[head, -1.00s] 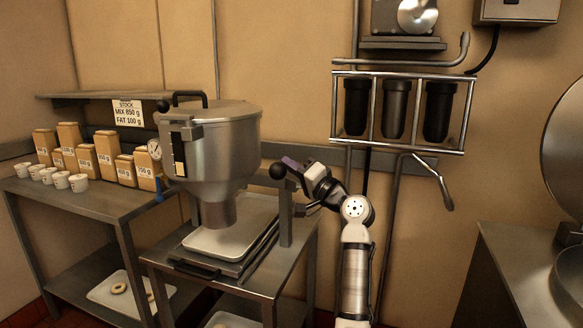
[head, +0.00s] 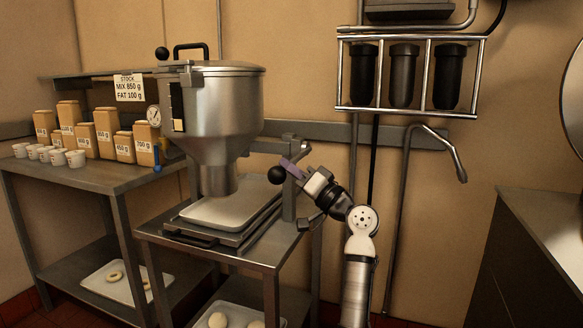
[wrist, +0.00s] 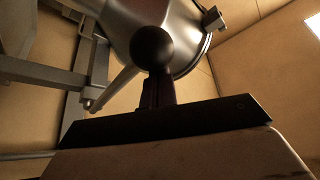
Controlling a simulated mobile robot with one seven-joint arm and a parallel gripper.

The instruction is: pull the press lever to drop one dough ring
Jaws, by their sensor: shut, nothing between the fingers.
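The steel press (head: 215,120) stands over a flat tray (head: 205,212) on a metal stand. Its lever ends in a black ball knob (head: 277,175), at the right of the press. My gripper (head: 291,168), with purplish fingers, is shut and empty right beside the knob. In the wrist view the knob (wrist: 151,47) sits just beyond my fingers (wrist: 157,92), with the lever rod (wrist: 118,86) running to the lower left. Whether the fingers touch the knob I cannot tell. I see no dough ring on the tray under the spout.
Below left, a tray (head: 98,286) holds pale rings. Another low tray (head: 240,311) holds round dough pieces. Stock bags (head: 146,143) and white cups (head: 75,158) stand on the left table. A pipe rack (head: 410,108) hangs on the wall to the right.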

